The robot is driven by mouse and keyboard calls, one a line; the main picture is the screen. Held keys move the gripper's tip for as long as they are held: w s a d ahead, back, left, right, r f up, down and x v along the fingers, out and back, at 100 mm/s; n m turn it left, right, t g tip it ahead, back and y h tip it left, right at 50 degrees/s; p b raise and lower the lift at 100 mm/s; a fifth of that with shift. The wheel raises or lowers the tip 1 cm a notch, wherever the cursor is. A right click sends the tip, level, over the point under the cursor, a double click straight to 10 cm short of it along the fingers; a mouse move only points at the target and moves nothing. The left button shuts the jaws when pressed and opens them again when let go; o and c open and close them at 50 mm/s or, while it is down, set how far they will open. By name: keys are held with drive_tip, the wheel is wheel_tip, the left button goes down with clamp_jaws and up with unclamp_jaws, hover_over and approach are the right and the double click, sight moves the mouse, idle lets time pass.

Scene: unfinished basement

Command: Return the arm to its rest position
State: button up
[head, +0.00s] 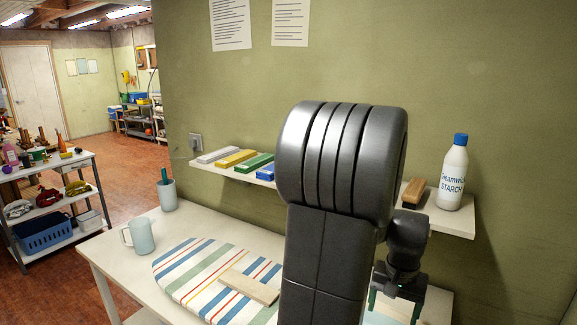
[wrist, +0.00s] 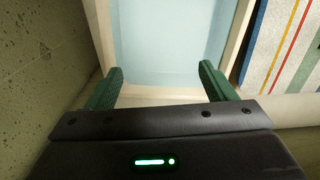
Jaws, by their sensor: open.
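My gripper (head: 394,303) is at the lower right in the head view, low over the right end of the white table (head: 112,250). In the wrist view its two green fingers (wrist: 160,86) stand wide apart with nothing between them. Below and beyond them is a light-blue tray (wrist: 160,40) with a pale wooden rim. My dark arm rises through the middle of the head view and hides part of the table and the wall shelf.
A wall shelf (head: 448,220) holds a starch bottle (head: 453,178), a brown block (head: 414,192) and several coloured blocks. A striped pad (head: 190,270) with a wooden board (head: 249,287) lies on the table. A mug (head: 140,236) and a cup (head: 167,195) stand at left. The wall is close behind.

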drive_tip(key=shift+w+a+f, duration=0.1)
drive_tip(key=shift+a+f, duration=0.05)
drive_tip(key=shift+f, duration=0.85)
drive_tip(key=shift+w+a+f, duration=0.1)
drive_tip(key=shift+f, duration=0.85)
